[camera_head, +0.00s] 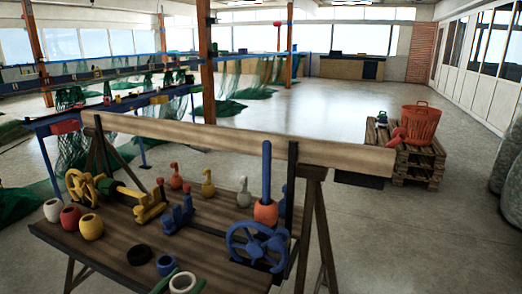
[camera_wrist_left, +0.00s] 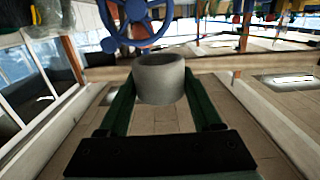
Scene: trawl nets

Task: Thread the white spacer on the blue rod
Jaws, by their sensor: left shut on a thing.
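The white spacer (camera_head: 183,283) is a short ring at the bottom edge of the head view. My left gripper (camera_head: 174,282), with green fingers, is shut on it. The wrist view shows the spacer (camera_wrist_left: 160,80) between both fingers, with its open end visible. The blue rod (camera_head: 266,170) stands upright at the right part of the bench. An orange spacer (camera_head: 265,212) is around the rod's lower part. The held spacer is apart from the rod, to its left and nearer to me. My right gripper is not in view.
A blue handwheel (camera_head: 257,247) stands just in front of the rod. A dark ring (camera_head: 139,255) and a blue spacer (camera_head: 166,265) lie near my gripper. White (camera_head: 52,210), red (camera_head: 70,217) and yellow (camera_head: 91,226) spacers stand at left. A wooden beam (camera_head: 240,143) runs behind.

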